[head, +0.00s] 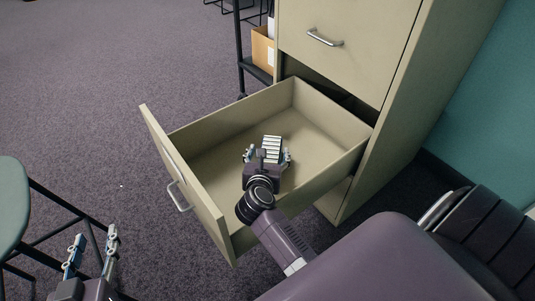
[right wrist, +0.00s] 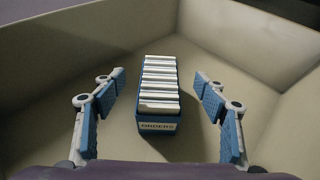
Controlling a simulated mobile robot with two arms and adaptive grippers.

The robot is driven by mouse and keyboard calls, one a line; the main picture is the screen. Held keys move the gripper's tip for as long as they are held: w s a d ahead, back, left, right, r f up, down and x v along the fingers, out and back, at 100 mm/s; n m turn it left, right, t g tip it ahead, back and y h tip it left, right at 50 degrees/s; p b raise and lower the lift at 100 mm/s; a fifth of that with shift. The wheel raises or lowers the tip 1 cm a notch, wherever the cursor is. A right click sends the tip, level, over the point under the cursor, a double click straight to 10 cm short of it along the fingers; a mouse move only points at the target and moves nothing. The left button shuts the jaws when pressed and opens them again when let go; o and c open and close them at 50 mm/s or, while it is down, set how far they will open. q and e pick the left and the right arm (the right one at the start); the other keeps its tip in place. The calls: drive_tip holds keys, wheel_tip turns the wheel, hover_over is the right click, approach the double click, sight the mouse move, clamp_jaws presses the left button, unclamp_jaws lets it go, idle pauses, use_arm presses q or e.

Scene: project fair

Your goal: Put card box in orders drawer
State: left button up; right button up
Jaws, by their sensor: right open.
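The card box (head: 272,145) is inside the open orders drawer (head: 204,195). In the right wrist view the card box (right wrist: 158,100) is blue, packed with white cards, with an "ORDERS" label on its near end. It looks upright on the drawer floor. My right gripper (head: 268,157) reaches down into the drawer. Its fingers (right wrist: 160,110) are open, one on each side of the box, with a visible gap on both sides. My left gripper (head: 92,252) is outside the drawer at the lower left, its fingers apart and empty.
The drawer is pulled out from a beige filing cabinet (head: 345,60) with a shut drawer above. Bare drawer floor surrounds the box. A green-topped stool (head: 12,205) stands at the left. A dark rack with a cardboard box (head: 262,50) stands behind.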

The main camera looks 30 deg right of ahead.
use_arm(q)
drive_tip(key=shift+s+a+f+g+y, duration=0.15)
drive_tip(key=shift+s+f+g, duration=0.2)
drive_tip(key=shift+f, duration=0.3)
drive_tip(key=shift+s+a+f+g+y, duration=0.1)
drive_tip(key=shift+s+a+f+g, duration=0.1)
drive_tip(key=shift+s+f+g, duration=0.3)
drive_tip(key=shift+s+a+f+g+y, duration=0.15)
drive_tip(key=shift+s+f, duration=0.1)
drive_tip(key=shift+f, duration=0.5)
use_arm(e)
drive_tip(key=shift+v, duration=1.55)
use_arm(q)
drive_tip(key=shift+p, duration=0.3)
